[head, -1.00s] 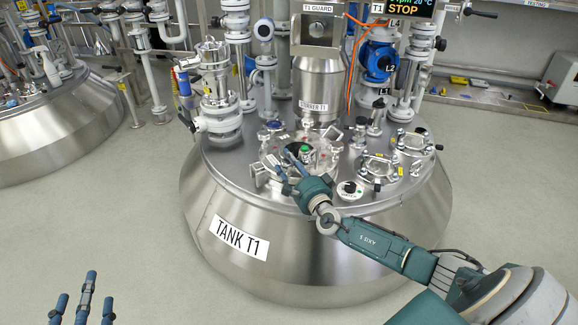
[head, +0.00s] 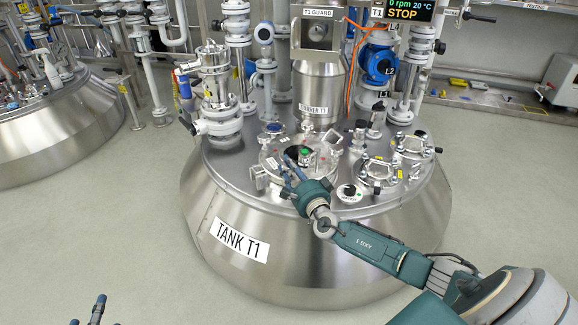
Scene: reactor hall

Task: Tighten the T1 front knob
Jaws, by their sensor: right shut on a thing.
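Tank T1 (head: 225,270) is a large steel vessel with its name on a white label. A round manway cover (head: 270,160) with a dark glass centre and a green-topped part (head: 306,154) lies on its top. My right gripper (head: 287,166) is at the cover's front edge, fingers pointing down and inward, shut on the T1 front knob. The knob is hidden behind the fingers and palm. My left gripper (head: 86,311) shows only its fingertips at the bottom left, spread apart and empty, away from the tank.
Clamped ports (head: 378,171) stand farther right, and the stirrer column (head: 320,95) rises behind the cover. The floor left of the tank is clear.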

